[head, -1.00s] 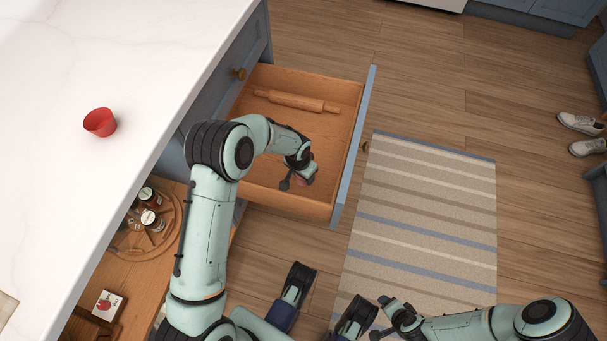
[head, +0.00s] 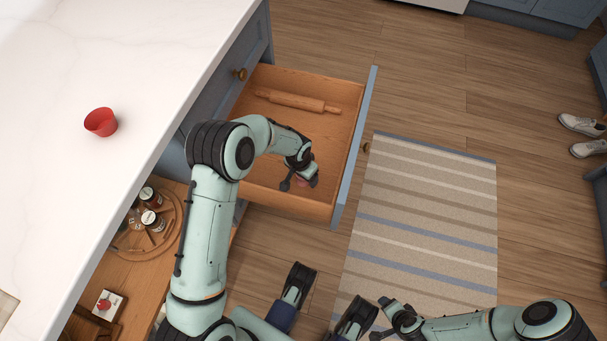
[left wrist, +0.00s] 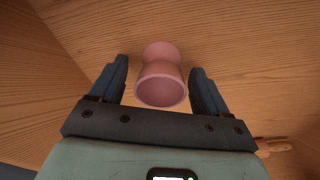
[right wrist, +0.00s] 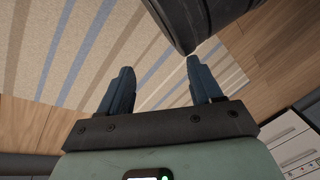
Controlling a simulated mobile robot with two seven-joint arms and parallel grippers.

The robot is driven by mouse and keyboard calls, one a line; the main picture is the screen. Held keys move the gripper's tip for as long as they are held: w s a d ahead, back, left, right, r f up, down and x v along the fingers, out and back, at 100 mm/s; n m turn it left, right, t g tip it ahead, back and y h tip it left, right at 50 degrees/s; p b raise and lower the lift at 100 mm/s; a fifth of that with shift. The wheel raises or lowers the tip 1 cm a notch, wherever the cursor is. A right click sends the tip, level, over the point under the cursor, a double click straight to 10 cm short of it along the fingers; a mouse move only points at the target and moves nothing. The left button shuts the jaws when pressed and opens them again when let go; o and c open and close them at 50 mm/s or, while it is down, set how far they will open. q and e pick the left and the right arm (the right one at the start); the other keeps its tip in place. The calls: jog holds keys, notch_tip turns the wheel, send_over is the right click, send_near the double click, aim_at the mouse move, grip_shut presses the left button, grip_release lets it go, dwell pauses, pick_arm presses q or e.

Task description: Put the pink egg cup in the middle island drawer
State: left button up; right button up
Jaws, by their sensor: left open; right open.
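The pink egg cup (left wrist: 162,82) is in the left wrist view, between the two fingers of my left gripper (left wrist: 158,85), with a gap on each side. Its open rim faces the camera, and wooden drawer boards lie behind it. In the head view a small pink part of the cup (head: 301,182) shows beneath my left gripper (head: 298,182). That gripper is open, inside the pulled-out island drawer (head: 345,130), near its front corner.
A rolling pin (head: 298,101) lies at the back of the drawer. Jars (head: 150,220) sit on a round tray on a lower shelf. The striped rug (head: 425,220) lies right of the drawer.

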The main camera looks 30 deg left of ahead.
pick_arm(q)
jog(key=r, duration=0.2)
jog(key=r+p, duration=0.1)
jog(key=r, duration=0.1)
jog(key=shift+s+a, duration=0.1)
jog(key=shift+s, duration=0.1)
notch_tip(320, 180, up, 8)
jog(key=s+p, duration=0.1)
jog(key=shift+s+f+p, duration=0.15)
jog(key=shift+f+p, duration=0.05)
jog(key=shift+p, duration=0.2)
pick_arm(e)
jog(key=shift+g, duration=0.4)
jog(key=s+a+r, duration=0.2)
jog(key=r, duration=0.1)
jog(key=shift+s+a+r, duration=0.1)
jog(key=shift+s+r, duration=0.15)
jog(key=shift+r, duration=0.05)
